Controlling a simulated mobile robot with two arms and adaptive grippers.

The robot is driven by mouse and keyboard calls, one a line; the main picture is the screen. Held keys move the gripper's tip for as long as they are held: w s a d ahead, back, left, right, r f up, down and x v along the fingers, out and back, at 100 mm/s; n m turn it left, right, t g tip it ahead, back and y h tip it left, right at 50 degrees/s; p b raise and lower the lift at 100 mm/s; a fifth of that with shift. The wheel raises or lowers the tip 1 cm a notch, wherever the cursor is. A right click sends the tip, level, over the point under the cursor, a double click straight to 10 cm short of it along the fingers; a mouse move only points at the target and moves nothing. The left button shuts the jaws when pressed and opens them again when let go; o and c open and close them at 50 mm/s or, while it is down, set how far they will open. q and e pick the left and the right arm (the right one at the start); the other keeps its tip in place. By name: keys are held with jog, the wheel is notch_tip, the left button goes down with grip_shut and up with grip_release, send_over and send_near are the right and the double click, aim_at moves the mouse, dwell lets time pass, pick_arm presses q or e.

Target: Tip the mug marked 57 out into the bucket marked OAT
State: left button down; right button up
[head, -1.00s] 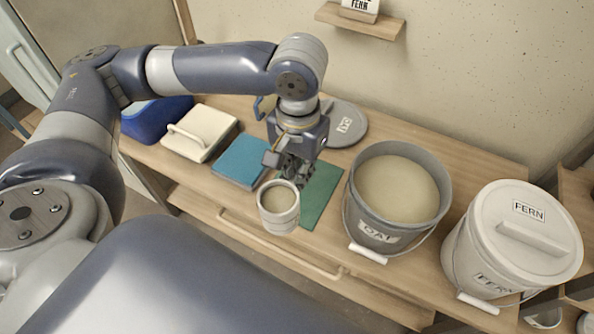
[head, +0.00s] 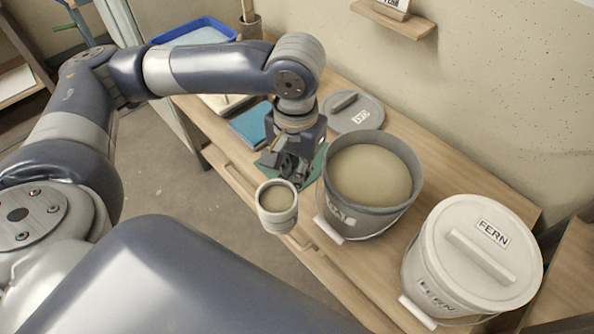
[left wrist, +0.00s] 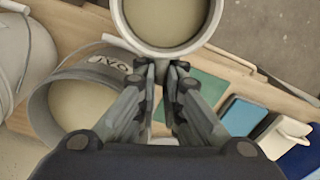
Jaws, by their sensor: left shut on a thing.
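A pale grey mug (head: 278,206) with tan liquid in it is held upright by my left gripper (head: 284,176), past the front edge of the bench. In the left wrist view the mug (left wrist: 168,48) is at the top, beyond the fingertips (left wrist: 166,68). No number shows on its visible side. The grey OAT bucket (head: 345,220) stands open on the bench just right of the gripper, nearly full of tan liquid. In the left wrist view the OAT bucket (left wrist: 42,108) is at the left. The mug is beside the bucket, not over it. My right gripper is not in view.
A white bucket marked FERN (head: 425,255) with its lid on stands right of the OAT bucket. A loose grey lid (head: 366,119) lies behind. A green mat (left wrist: 205,90) and a blue box (left wrist: 240,115) lie beside the gripper. A blue tray (head: 163,38) is farther back.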

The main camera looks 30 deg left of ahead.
pick_arm(q)
jog(key=shift+r, duration=0.1)
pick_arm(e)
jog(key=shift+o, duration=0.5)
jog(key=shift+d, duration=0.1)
pick_arm(q)
jog(key=shift+d+r, duration=0.1)
jog(key=shift+d, duration=0.05)
pick_arm(e)
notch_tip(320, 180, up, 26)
jog(key=p, duration=2.6)
pick_arm(q)
jog(key=w+d+r+m+h+b, duration=0.1)
jog(key=w+d+r+m+b, duration=0.1)
jog(key=d+r+m, duration=0.2)
jog(key=w+d+r+m+g+h+b, duration=0.1)
jog(key=w+d+r+m+b, duration=0.1)
jog(key=d+m, duration=0.8)
jog(key=w+d+r+m+h+b, duration=0.1)
jog(key=w+d+r+m+b, duration=0.2)
jog(key=d+r+m, duration=0.3)
jog(key=d+m, duration=0.1)
jog(key=m, duration=0.2)
jog(key=shift+w+d+m+g, duration=0.25)
jog(key=shift+d+m+g, duration=0.05)
jog(key=shift+d+m, duration=0.1)
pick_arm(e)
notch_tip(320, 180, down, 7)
pick_arm(q)
jog(key=shift+r, duration=0.1)
